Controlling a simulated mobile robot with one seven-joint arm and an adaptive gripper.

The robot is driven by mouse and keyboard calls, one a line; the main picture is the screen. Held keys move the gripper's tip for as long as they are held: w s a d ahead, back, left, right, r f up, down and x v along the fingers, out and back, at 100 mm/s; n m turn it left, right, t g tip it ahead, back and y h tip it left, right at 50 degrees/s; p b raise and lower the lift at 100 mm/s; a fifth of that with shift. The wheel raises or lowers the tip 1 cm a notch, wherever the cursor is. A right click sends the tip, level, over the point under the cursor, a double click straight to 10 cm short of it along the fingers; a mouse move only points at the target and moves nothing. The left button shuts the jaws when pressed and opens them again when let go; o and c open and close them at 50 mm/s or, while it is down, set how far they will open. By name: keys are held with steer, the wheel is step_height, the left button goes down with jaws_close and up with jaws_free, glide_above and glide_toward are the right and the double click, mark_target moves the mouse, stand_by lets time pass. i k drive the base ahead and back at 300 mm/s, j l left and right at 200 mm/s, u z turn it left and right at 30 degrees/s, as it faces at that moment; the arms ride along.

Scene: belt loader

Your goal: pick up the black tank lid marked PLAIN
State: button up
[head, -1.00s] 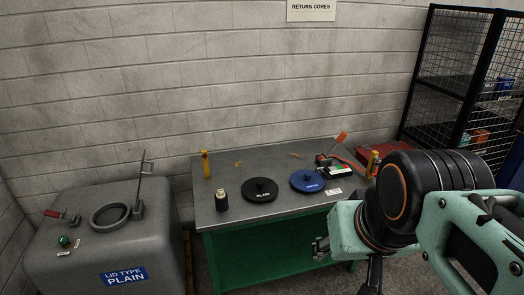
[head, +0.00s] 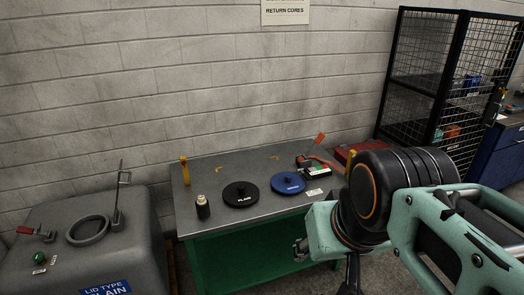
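The black lid (head: 240,194) marked PLAIN is a flat round disc with a knob in its middle. It lies flat on the grey top of a green workbench (head: 188,222). A blue lid (head: 288,183) of similar shape lies just right of it, apart from it. My gripper (head: 301,249) shows only in small part, at the end of my pale green arm, in front of the bench's right half and lower in the picture than the lids. Its fingers are too small and partly hidden to read. The black lid is uncovered and nothing touches it.
A dark bottle (head: 203,208) stands close left of the black lid, and a yellow post (head: 184,170) behind it. A device with a red flag (head: 312,166) sits at the back right. A grey tank (head: 140,235) labelled PLAIN, with an open round neck, stands left of the bench.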

mark_target(239, 193)
steer(key=i+l+u, duration=0.1)
steer(key=i+u, duration=0.2)
steer(key=i, duration=0.3)
steer(key=i+l+u, duration=0.2)
steer(key=i+u, duration=0.15)
steer(key=i, duration=0.2)
